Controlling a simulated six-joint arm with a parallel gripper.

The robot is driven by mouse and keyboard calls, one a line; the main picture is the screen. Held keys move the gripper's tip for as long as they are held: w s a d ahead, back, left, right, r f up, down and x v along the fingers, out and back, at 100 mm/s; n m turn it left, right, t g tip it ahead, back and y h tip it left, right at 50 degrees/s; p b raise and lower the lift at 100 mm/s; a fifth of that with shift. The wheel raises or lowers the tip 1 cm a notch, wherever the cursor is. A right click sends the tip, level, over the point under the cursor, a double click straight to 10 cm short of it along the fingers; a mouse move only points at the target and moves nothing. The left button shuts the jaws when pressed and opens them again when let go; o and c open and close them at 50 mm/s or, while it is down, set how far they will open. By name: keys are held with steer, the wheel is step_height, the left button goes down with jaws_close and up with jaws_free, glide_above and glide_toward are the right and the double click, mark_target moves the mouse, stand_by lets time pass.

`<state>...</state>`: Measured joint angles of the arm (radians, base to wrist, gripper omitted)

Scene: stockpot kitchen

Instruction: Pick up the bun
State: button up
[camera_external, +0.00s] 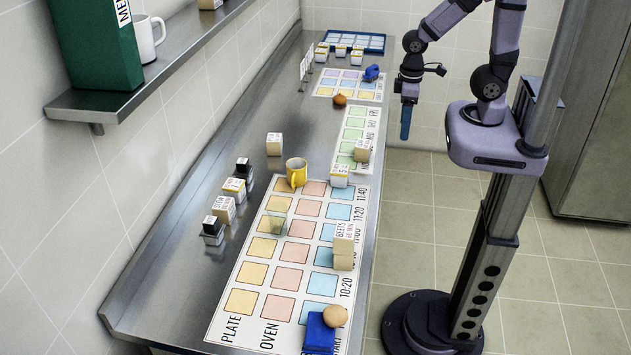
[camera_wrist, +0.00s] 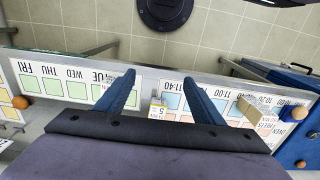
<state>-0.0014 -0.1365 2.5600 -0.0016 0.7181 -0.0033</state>
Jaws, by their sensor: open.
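A round tan bun (camera_external: 335,316) sits on a blue block (camera_external: 319,335) at the near end of the large printed mat. In the wrist view a tan round thing, probably the same bun (camera_wrist: 299,112), shows at the right edge. A smaller orange-brown ball (camera_external: 340,99) lies by the far mats; it also shows in the wrist view (camera_wrist: 21,102) at the left. I cannot tell for sure which is called the bun. My gripper (camera_external: 405,122) hangs beyond the counter's right edge, pointing down, apart from both. Its blue fingers (camera_wrist: 161,79) are open and empty.
The large mat (camera_external: 245,275) carries a yellow mug (camera_external: 296,173), a clear cup (camera_external: 277,222) and stacked tan blocks (camera_external: 344,247). Several labelled blocks stand along the wall side. A shelf (camera_external: 150,75) juts out above the left.

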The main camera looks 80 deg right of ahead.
steer(key=shift+o, duration=0.5)
steer(key=w+a+f+n+t+b, duration=0.1)
steer(key=w+a+f+n+b, duration=0.15)
steer(key=w+a, duration=0.45)
steer(key=w+a+f+n+y+b, duration=0.15)
steer(key=w+a+b, duration=0.25)
steer(key=a, duration=0.4)
steer(key=w+a+f+n+t+b, duration=0.1)
steer(key=w+a+n+b, duration=0.25)
steer(key=w+a, duration=0.35)
steer(key=n+y+b, duration=0.3)
steer(key=n+b, duration=0.3)
glide_above(338, 308)
steer(key=d, duration=0.2)
steer(key=shift+h, duration=0.25)
steer(key=shift+s+f, duration=0.25)
steer(key=shift+f, duration=1.6)
steer(key=shift+s+f, duration=0.2)
steer(key=shift+f, duration=1.65)
steer(key=shift+f, duration=0.1)
